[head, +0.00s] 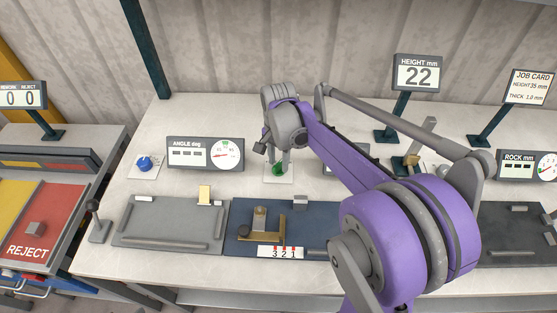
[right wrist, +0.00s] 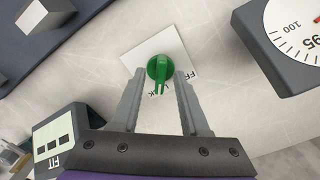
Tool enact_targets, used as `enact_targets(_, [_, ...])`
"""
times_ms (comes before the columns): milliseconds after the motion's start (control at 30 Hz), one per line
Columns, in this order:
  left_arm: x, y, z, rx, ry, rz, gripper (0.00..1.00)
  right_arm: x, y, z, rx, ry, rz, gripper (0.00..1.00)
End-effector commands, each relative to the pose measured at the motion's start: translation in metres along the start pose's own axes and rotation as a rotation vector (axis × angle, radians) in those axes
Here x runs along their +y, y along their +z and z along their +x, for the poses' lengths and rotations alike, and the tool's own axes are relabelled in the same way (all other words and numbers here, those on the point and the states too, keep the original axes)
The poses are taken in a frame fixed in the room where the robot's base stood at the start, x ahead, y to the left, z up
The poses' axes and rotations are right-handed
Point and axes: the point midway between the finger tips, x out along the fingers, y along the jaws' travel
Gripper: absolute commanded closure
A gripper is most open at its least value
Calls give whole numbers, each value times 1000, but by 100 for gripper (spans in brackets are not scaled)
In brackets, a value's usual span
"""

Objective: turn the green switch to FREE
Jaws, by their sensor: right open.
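The green switch (head: 279,169) is a knob on a white plate (head: 285,179) on the bench, below my right gripper (head: 278,164) in the head view. In the right wrist view the green switch (right wrist: 158,67) has a raised grip bar pointing down the picture. The bar's end covers the middle of a label of which an L and a K show, seemingly LOCK. Another label, partly hidden by the right finger, shows letters like FF. My right gripper (right wrist: 160,74) is open, one finger on each side of the switch, with gaps visible. My left gripper is out of view.
An angle display (head: 205,153) stands left of the switch, with a blue knob (head: 145,163) beyond it. A dark blue fixture plate (head: 238,216) lies in front. A height display (head: 418,72) reads 22. My right arm hides part of the bench to the right.

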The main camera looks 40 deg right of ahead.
Motion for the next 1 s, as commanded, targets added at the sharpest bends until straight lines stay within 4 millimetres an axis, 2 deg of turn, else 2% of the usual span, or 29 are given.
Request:
enact_targets(200, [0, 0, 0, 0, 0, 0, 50, 0, 0, 0, 0, 0, 0, 57])
enact_targets(400, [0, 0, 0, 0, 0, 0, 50, 0, 0, 0, 0, 0, 0, 93])
enact_targets(467, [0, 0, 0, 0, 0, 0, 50, 0, 0, 0, 0, 0, 0, 100])
enact_targets(1000, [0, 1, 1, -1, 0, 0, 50, 0, 0, 0, 0, 0, -49, 100])
